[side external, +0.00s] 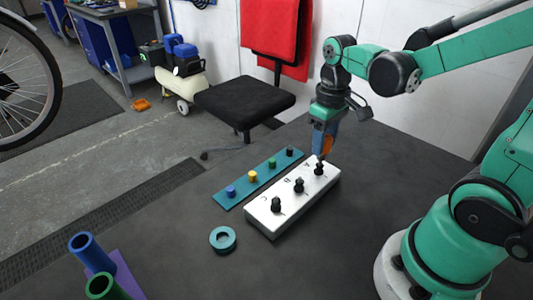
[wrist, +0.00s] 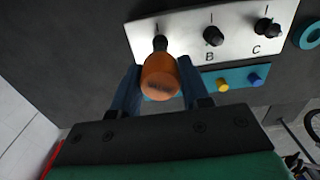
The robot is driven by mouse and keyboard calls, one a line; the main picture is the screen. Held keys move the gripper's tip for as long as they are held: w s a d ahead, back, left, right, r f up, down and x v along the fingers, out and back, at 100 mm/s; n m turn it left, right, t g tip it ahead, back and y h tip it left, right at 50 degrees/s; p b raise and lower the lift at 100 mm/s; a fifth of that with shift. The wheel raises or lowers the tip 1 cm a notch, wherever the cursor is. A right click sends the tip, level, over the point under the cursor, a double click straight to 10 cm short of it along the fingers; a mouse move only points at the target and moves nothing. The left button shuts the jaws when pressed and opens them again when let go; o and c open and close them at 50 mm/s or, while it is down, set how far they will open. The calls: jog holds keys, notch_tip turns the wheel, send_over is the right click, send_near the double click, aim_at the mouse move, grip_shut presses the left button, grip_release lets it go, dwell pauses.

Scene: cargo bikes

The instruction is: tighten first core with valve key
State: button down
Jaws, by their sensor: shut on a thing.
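My gripper (side external: 326,128) is shut on the orange handle of the valve key (side external: 327,146). In the wrist view my gripper (wrist: 158,80) has its two blue fingers on either side of the orange key (wrist: 160,82). The key's dark shaft points down at the first position, A, at the far end of the white block (side external: 262,217). Whether its tip is fully seated on the first core is hidden. Dark valve stems stand at B (side external: 299,185) and C (side external: 277,204); in the wrist view they are B (wrist: 213,36) and C (wrist: 267,27).
A teal strip (side external: 238,192) with several coloured caps lies behind the block. A teal ring (side external: 222,249) lies in front. Blue (side external: 92,252) and green (side external: 106,286) tubes stand at lower left. A black chair (side external: 244,101) is beyond the table. The table's right side is clear.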

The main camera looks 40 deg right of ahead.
jog(key=shift+f, duration=1.3)
dwell(1.8)
jog(key=m, duration=1.2)
jog(key=shift+c, duration=2.1)
grip_release()
